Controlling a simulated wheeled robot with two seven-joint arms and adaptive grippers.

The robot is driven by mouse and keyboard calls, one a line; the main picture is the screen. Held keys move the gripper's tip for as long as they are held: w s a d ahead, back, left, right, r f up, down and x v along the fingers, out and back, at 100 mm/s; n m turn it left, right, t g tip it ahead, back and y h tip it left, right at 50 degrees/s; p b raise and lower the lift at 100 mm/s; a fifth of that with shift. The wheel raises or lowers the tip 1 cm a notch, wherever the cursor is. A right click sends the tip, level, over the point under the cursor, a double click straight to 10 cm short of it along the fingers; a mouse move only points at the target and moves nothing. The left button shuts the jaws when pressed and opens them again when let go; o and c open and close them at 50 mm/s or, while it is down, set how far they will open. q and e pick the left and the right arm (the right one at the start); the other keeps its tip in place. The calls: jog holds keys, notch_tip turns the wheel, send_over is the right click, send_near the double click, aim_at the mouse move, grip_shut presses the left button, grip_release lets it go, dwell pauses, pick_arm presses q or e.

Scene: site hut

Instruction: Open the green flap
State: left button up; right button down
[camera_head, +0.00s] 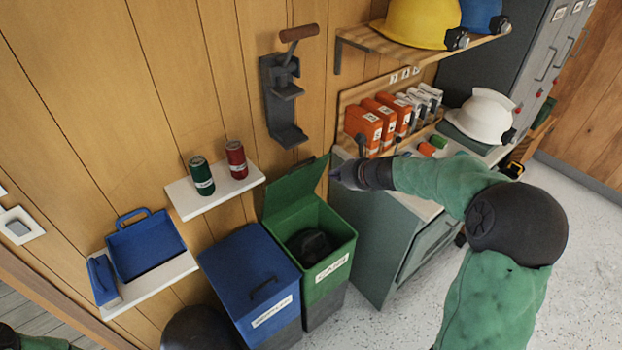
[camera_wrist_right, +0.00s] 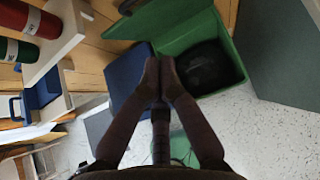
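The green flap (camera_head: 297,190) is the hinged lid of the green bin (camera_head: 328,270). It stands raised at the back, leaning toward the wall, and the bin's mouth is open with a dark bundle (camera_head: 309,245) inside. The flap (camera_wrist_right: 165,28) and the dark bundle (camera_wrist_right: 207,66) also show in the right wrist view. My right gripper (camera_head: 338,176) is just right of the flap's raised edge; I cannot tell whether it touches. In the right wrist view its fingertips (camera_wrist_right: 159,76) meet with nothing seen between them. My left gripper is out of view.
A blue bin (camera_head: 250,281) with its lid shut stands left of the green bin. A shelf (camera_head: 190,208) with a green can and a red can is above. A grey-green cabinet (camera_head: 376,240) stands close on the right. A wall-mounted can crusher (camera_head: 281,95) is above the flap.

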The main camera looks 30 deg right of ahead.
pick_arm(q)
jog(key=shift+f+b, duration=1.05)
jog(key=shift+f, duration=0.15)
pick_arm(e)
jog(key=w+r+x, duration=0.1)
jog(key=r+x, duration=0.1)
jog(key=x, duration=1)
jog(key=shift+w+f, duration=0.2)
jog(key=shift+w, duration=0.45)
jog(key=shift+a, duration=0.1)
